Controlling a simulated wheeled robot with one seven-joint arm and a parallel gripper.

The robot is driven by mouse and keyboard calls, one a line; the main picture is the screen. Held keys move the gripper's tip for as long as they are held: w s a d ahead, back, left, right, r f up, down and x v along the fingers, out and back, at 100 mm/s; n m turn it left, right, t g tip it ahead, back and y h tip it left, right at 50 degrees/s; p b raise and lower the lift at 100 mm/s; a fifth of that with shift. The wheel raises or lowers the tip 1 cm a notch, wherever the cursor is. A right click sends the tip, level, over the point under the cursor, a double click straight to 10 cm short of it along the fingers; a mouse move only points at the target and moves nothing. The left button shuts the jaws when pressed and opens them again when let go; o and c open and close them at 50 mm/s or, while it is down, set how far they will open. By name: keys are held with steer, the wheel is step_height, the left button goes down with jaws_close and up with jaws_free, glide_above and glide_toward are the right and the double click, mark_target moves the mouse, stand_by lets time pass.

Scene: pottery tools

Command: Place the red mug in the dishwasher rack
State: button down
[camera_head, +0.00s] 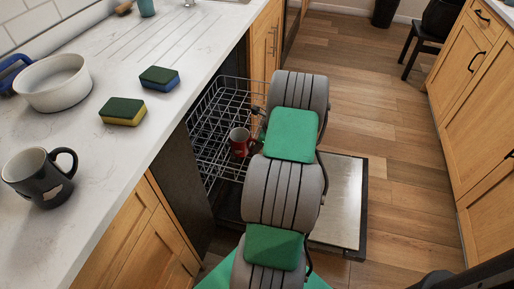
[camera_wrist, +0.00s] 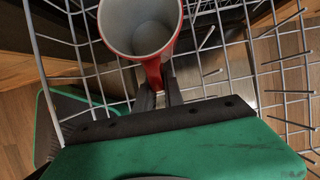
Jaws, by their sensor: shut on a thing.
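The red mug (camera_head: 239,142) is at the dishwasher rack (camera_head: 205,130), next to my arm in the head view. In the wrist view the mug (camera_wrist: 140,28) shows its pale inside, with its opening toward the camera and its red handle side toward my gripper. My gripper (camera_wrist: 158,90) is shut on the mug at its handle. Wire tines of the rack (camera_wrist: 288,91) surround the mug in the wrist view. I cannot tell whether the mug touches the wires. My arm hides part of the rack in the head view.
The open dishwasher door (camera_head: 338,205) lies low beyond my arm. On the counter (camera_head: 110,165) at left stand a dark mug (camera_head: 38,178), a white bowl (camera_head: 55,85) and two sponges (camera_head: 124,111). Wooden floor (camera_head: 390,130) is clear at right.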

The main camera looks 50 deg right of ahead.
steer(key=c, duration=1.4)
jaws_free()
steer(key=shift+c, duration=0.2)
steer(key=p+v, duration=0.2)
steer(key=v, duration=1)
steer(key=shift+r, duration=0.1)
